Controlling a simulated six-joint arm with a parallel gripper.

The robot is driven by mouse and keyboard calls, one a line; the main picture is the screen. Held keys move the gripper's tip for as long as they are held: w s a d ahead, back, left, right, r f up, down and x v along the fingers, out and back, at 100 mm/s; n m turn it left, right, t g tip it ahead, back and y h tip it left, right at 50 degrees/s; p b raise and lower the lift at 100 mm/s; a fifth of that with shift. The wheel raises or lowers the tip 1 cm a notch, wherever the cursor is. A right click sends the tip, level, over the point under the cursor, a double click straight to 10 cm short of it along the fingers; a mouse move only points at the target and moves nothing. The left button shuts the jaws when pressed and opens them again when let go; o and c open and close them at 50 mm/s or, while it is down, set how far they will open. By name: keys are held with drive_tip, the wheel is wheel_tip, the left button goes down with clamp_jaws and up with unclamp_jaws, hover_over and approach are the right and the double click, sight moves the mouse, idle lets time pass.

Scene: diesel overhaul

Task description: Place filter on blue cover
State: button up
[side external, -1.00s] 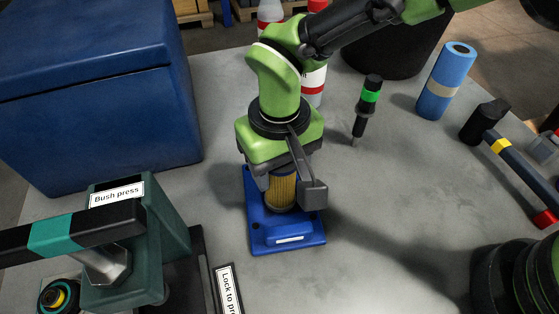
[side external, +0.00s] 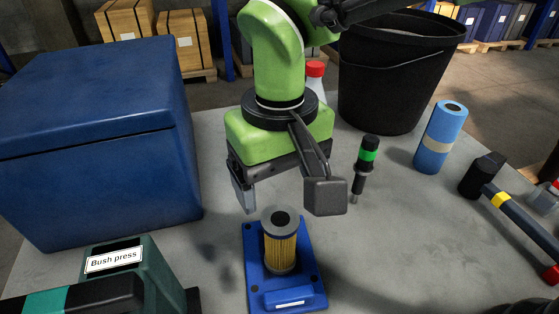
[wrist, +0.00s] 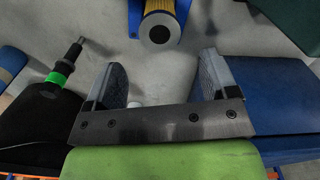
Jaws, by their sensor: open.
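The filter (side external: 281,243), a yellow pleated cylinder with grey end caps and a dark centre hole, stands upright on the blue cover (side external: 262,276) in the side view. My gripper (side external: 285,205) is open and empty above the filter, apart from it. In the wrist view the filter (wrist: 160,27) is at the top centre, beyond the open fingers of my gripper (wrist: 162,75), with part of the blue cover (wrist: 183,9) beside it.
A blue box (side external: 100,130) stands at left behind the green bush press (side external: 125,265). A black bin (side external: 395,75), a screwdriver-like tool (side external: 365,170), a blue roll (side external: 440,137) and a hammer (side external: 510,200) are at right. The table between cover and hammer is clear.

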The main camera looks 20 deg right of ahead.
drive_tip(key=shift+r, duration=1.35)
drive_tip(key=s+d+r+m+t+y, duration=0.2)
drive_tip(key=d+r+m+t, duration=0.1)
drive_tip(key=d+r, duration=1.15)
drive_tip(key=s+d+f+m+t, duration=0.3)
drive_tip(key=s+d+t, duration=0.1)
drive_tip(key=s+d, duration=0.7)
drive_tip(key=shift+s+d, duration=0.4)
drive_tip(key=shift+s, duration=0.1)
